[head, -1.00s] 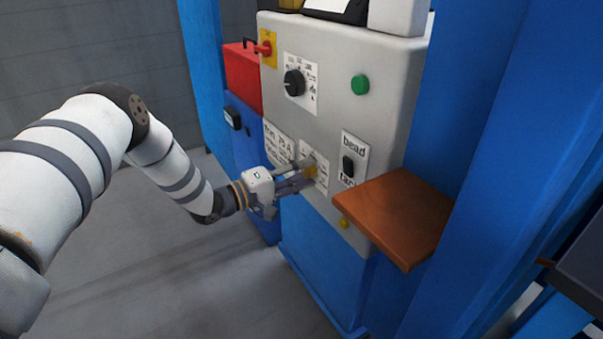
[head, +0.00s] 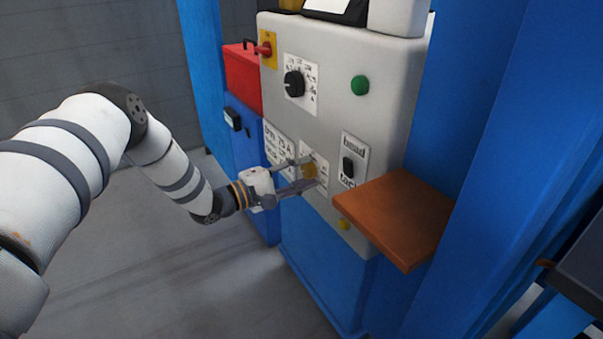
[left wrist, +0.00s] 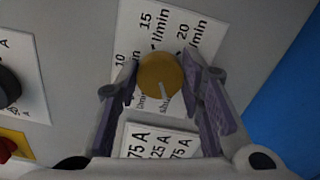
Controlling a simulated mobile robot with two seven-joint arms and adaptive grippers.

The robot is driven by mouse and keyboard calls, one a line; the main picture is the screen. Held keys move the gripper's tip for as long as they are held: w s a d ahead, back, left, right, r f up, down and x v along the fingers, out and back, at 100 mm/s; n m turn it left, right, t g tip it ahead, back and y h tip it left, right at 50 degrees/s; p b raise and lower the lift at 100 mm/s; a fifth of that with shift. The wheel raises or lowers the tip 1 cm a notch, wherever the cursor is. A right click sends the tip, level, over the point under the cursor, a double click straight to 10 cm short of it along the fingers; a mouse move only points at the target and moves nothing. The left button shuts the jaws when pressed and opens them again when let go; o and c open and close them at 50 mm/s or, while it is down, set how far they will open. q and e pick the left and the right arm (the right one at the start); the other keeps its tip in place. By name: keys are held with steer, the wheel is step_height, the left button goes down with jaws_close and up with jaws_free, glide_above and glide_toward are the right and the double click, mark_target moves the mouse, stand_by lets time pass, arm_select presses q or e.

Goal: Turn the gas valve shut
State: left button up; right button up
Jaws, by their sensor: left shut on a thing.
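The gas valve is a round yellow knob (head: 310,171) on a white dial plate on the grey machine front. In the left wrist view the knob (left wrist: 158,74) has a white pointer line aimed down, at the small "shut" marking. The dial plate (left wrist: 205,22) also reads 10, 15 and 20 l/min. My left gripper (head: 311,173) is shut on the knob, with one finger on each side of it; its fingers also show in the left wrist view (left wrist: 160,76). My right gripper is not in view.
Above are a black rotary knob (head: 294,83), a green button (head: 360,85) and a red switch (head: 263,49). A black toggle switch (head: 348,167) is right of the valve. A brown wooden shelf (head: 392,215) juts out at lower right. Open floor (head: 150,270) lies left.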

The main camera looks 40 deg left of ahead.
arm_select(q)
steer(key=o, duration=1.2)
steer(key=shift+c, duration=0.2)
steer(key=v, duration=1.2)
steer(key=shift+d, duration=0.1)
